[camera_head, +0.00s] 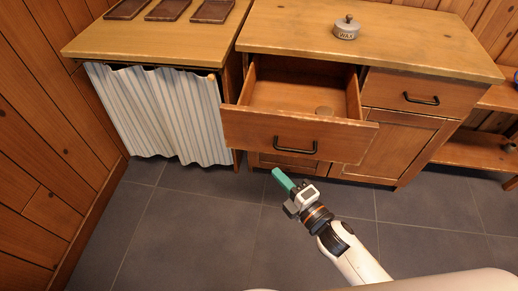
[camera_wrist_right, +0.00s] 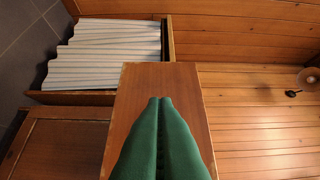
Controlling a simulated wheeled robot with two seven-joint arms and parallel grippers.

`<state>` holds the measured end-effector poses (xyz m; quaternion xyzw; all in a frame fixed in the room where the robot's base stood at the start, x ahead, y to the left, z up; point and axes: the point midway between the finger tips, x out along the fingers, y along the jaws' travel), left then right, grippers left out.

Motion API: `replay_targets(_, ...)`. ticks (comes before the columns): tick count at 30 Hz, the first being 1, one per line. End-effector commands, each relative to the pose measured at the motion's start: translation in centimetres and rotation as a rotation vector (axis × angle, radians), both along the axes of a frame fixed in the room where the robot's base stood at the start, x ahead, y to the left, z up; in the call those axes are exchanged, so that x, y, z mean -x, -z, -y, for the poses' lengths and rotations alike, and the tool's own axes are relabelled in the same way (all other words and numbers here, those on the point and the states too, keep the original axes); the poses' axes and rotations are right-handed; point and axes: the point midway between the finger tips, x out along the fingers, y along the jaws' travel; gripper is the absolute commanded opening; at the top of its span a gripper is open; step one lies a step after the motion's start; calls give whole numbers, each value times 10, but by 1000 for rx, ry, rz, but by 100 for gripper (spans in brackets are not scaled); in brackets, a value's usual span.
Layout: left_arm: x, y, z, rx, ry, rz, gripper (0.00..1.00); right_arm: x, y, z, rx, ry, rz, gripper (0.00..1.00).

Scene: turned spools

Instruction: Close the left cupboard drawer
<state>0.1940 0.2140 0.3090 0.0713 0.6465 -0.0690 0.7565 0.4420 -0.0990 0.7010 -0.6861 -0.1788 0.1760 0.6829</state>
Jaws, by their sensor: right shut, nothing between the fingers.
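The left cupboard drawer (camera_head: 298,134) is pulled well out of the wooden cupboard (camera_head: 405,145). In the right wrist view the green fingers (camera_wrist_right: 160,102) show in front of a brown wooden panel (camera_wrist_right: 185,90), which looks like the drawer front. My left gripper is not in view.
A second drawer (camera_head: 421,97) on the right is shut. A grey tin (camera_head: 346,29) stands on the cupboard top. A table with a striped curtain (camera_head: 165,115) stands to the left, with several brown trays (camera_head: 168,10). The grey floor (camera_head: 200,225) in front is clear.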

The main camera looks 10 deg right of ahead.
Motion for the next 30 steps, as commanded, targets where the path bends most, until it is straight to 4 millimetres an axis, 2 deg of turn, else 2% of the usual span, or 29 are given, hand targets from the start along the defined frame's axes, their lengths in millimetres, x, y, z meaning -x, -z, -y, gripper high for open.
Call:
replay_targets(12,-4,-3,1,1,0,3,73,-77,-1,-42,-3,1,-1,0)
replay_targets(15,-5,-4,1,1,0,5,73,-93,0,-37,0,2,-1,0)
replay_targets(21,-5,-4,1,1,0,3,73,-111,0,-32,-3,1,-4,0)
replay_targets(30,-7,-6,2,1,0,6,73,-114,0,-30,-4,2,-6,0)
